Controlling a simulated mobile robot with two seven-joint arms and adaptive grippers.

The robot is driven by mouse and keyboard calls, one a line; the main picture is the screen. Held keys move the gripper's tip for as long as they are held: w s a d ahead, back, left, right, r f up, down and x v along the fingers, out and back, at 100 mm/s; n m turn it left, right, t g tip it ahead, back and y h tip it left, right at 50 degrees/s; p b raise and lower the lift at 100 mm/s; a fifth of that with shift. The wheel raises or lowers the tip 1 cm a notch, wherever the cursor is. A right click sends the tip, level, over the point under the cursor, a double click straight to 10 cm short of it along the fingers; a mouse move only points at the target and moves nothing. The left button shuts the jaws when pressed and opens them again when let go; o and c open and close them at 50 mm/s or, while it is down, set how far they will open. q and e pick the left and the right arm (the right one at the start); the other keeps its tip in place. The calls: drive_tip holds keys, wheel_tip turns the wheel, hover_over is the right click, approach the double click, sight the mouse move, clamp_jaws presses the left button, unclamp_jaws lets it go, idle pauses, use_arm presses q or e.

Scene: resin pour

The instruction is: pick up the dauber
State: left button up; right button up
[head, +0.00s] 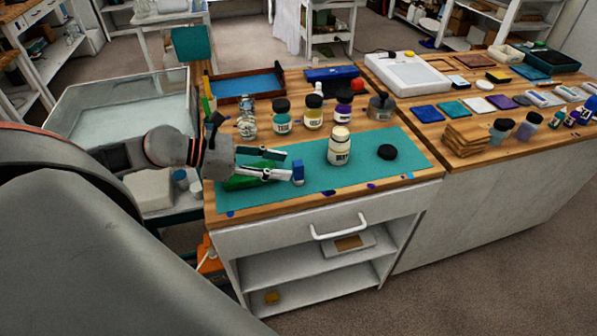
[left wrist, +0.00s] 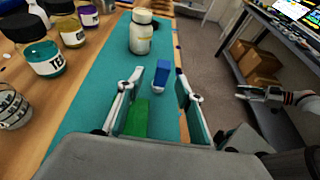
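My left gripper (head: 286,165) is open low over the teal mat (head: 377,172), its fingers pointing right. A small blue piece with a pale rounded end (head: 298,171) stands by its fingertips and looks most like the dauber. In the left wrist view this blue piece (left wrist: 161,77) shows in the gap near the tips of my left gripper (left wrist: 160,74), with space on both sides. A green block (left wrist: 137,118) lies closer to the palm, partly hidden; I cannot tell if it belongs to the blue piece. My right gripper (left wrist: 266,93) shows small at the right, its opening unclear.
A cream-capped bottle (head: 339,146) stands on the mat beyond the fingertips, and a black round lid (head: 387,152) lies to its right. Several jars, including a teal-labelled one (head: 282,120), line the mat's back edge. The mat's right part is mostly clear.

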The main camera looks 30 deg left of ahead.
sight(298, 168)
use_arm(q)
drive_tip(key=shift+x, duration=2.85)
drive_tip(key=shift+s+d+r, duration=0.1)
drive_tip(key=shift+s, duration=0.05)
drive_tip(key=shift+c, duration=0.3)
drive_tip(key=c, duration=1)
